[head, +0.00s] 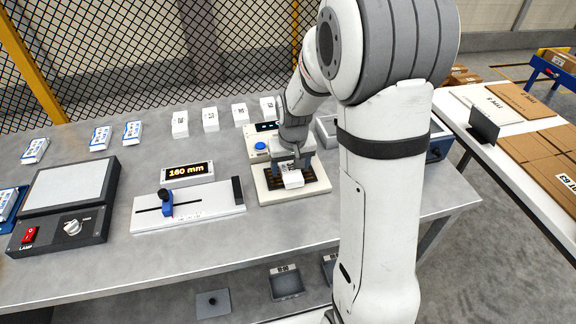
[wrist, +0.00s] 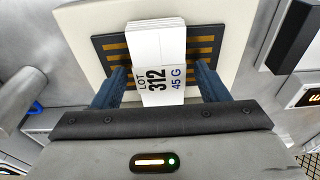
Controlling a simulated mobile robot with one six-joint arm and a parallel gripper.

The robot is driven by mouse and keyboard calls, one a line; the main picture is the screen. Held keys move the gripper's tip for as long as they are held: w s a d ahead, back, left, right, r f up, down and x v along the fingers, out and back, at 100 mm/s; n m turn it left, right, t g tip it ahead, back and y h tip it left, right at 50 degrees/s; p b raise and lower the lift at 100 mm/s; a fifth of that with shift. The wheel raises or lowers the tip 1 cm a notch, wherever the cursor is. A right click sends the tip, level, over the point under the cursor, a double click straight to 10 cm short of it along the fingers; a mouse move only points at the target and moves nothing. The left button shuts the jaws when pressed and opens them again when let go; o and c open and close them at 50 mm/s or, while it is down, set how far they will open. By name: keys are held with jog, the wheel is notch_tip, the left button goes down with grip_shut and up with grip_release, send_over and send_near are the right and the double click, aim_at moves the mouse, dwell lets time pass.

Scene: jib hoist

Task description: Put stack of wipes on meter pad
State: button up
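The stack of wipes (head: 293,180) is white and lies on the dark, gold-striped meter pad (head: 318,175) of a cream base. In the wrist view the stack (wrist: 158,45) reads "LOT 312 45 G" and lies flat over the pad (wrist: 205,42), between my fingers. My gripper (head: 291,161) is low over the pad. In the wrist view my gripper (wrist: 160,80) has its two blue fingers spread on either side of the stack, with a visible gap at each side. The stack's near end is hidden behind the gripper body.
A meter box with a blue button (head: 260,146) stands behind the pad. Several white stacks (head: 211,119) line the back. A slide gauge (head: 190,206), a "160 mm" display (head: 187,171) and a lamp box (head: 68,200) stand left. A grey tray (head: 327,128) is partly hidden by my arm.

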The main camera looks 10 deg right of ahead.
aim_at(292, 173)
jog(key=shift+r, duration=0.1)
notch_tip(292, 173, up, 11)
jog(key=s, duration=0.2)
jog(key=s+r+t, duration=0.1)
jog(key=s+r, duration=0.1)
jog(key=s, duration=1.7)
jog(key=shift+a, duration=0.3)
